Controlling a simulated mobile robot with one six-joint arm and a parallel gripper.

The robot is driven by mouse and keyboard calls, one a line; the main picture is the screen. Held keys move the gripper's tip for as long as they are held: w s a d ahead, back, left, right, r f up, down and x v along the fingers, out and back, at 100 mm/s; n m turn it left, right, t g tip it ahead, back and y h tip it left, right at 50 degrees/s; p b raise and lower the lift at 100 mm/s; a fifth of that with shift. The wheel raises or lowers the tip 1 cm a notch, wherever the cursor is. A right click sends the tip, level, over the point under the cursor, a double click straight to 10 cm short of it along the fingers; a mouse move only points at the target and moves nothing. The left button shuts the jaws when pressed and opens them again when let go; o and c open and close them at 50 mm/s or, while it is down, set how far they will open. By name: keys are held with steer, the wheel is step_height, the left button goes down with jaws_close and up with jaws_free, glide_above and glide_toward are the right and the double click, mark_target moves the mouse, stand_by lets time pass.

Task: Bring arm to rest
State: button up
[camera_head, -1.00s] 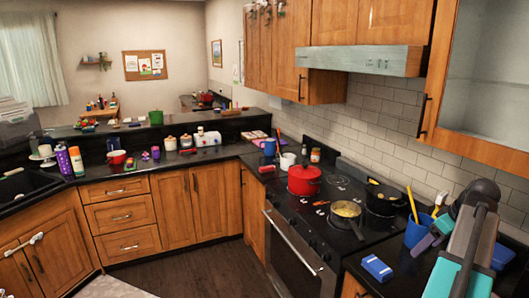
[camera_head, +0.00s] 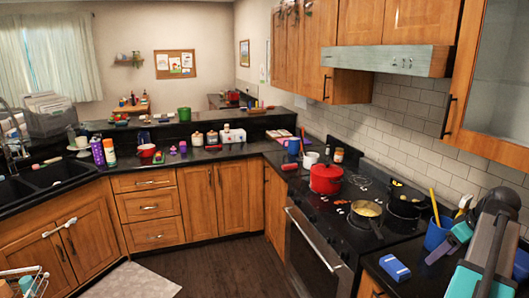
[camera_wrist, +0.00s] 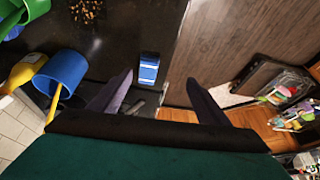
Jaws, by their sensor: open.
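My arm (camera_head: 486,252) shows at the right edge of the head view, folded over the dark counter to the right of the stove. My gripper (camera_wrist: 159,78) shows in the wrist view with its two dark fingers spread apart and nothing between them. It hangs above the counter edge and the floor. A small blue box (camera_wrist: 149,70) lies on the counter beyond the fingers, apart from them. The same box is in the head view (camera_head: 395,267), left of my arm.
A blue cup (camera_head: 437,233) with utensils stands close to my arm. The stove holds a red pot (camera_head: 325,179) and a pan (camera_head: 367,212). A double sink (camera_head: 50,176) is at the left. The wooden floor (camera_head: 225,262) in the middle is clear beside a pale rug (camera_head: 125,283).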

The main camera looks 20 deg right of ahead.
steer(key=w+a+f+n+g+y+b, duration=0.2)
steer(key=w+a+f+n+y, duration=0.1)
steer(key=w+a+f, duration=1.1)
steer(key=a+f+n+g+y+b, duration=0.1)
steer(key=a+f+n+g+b, duration=0.2)
steer(key=a+f, duration=2)
steer(key=s+a+f+g+b, duration=0.1)
steer(key=s+a+f+g, duration=0.1)
steer(key=s+a+f, duration=0.45)
steer(key=s+a+f+g+b, duration=0.2)
steer(key=s+a+f, duration=0.2)
steer(key=a+f, duration=0.6)
steer(key=s+a+f+m+g+h+b, duration=0.1)
steer(key=s+a+f+m+h, duration=0.2)
steer(key=s+f+m, duration=0.3)
steer(key=s+f+h, duration=0.1)
steer(key=s+f, duration=0.3)
steer(key=s, duration=0.4)
steer(key=shift+f+m, duration=0.2)
steer(key=shift+m, duration=0.1)
steer(key=shift+s, duration=0.1)
